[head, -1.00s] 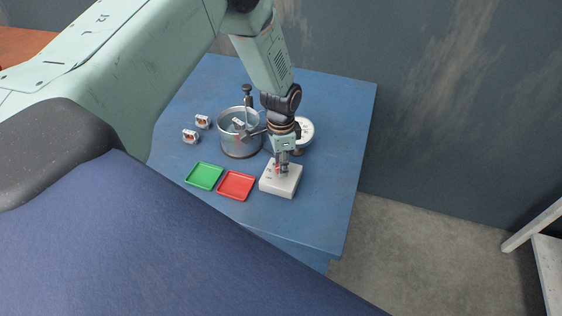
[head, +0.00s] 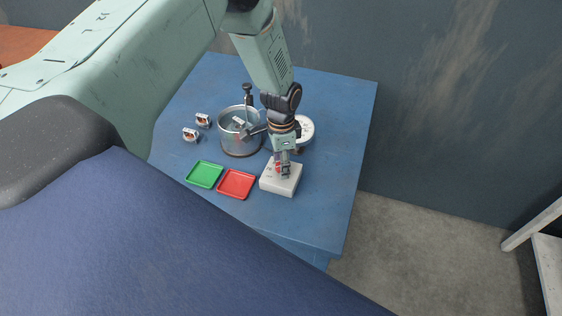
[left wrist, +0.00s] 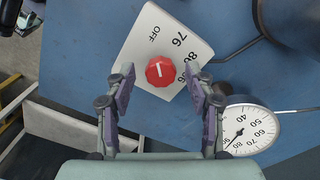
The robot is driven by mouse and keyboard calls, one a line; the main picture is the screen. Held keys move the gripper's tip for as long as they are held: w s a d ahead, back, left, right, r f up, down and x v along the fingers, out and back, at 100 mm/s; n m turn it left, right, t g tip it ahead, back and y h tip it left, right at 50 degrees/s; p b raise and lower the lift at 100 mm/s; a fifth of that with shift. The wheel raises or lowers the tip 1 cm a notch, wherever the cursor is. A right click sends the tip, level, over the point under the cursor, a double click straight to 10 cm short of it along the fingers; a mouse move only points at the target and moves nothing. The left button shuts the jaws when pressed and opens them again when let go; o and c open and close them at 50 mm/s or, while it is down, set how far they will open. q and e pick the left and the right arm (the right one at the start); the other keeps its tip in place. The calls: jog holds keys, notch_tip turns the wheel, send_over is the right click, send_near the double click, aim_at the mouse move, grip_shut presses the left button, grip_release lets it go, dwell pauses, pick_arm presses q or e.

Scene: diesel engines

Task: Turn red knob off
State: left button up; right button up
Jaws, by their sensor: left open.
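The red knob (left wrist: 160,71) sits on a white control box (left wrist: 143,45) marked OFF, 76 and further numbers. A short white line shows on the knob's top, running nearly up and down in the left wrist view. My left gripper (left wrist: 159,76) is open, with one finger on each side of the knob and a visible gap to it. In the head view my left gripper (head: 283,171) is over the white box (head: 272,187) and partly hides the knob. My right gripper is not in view.
A metal pot (head: 240,146) stands behind the box, with a round white dial (head: 306,129) beside it; the dial also shows in the left wrist view (left wrist: 247,130). A red tray (head: 236,184) and green tray (head: 204,174) lie left of the box. The blue table's (head: 325,190) right side is clear.

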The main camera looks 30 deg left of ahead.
pick_arm(q)
notch_tip(320, 180, up, 12)
dwell(0.5)
dwell(0.3)
jog(key=s+d+f+n, duration=0.2)
jog(key=s+d+f, duration=0.3)
jog(key=s+f, duration=0.45)
jog(key=s+d+f+n, duration=0.2)
jog(key=s+f+n, duration=0.1)
jog(key=s, duration=0.8)
jog(key=s+d+f+n, duration=0.1)
jog(key=s+f+n, duration=0.25)
jog(key=s, duration=0.85)
notch_tip(320, 180, down, 17)
jog(key=b, duration=1.7)
jog(key=shift+w+f+b, duration=0.2)
jog(key=shift+b, duration=0.1)
jog(key=shift+n, duration=0.25)
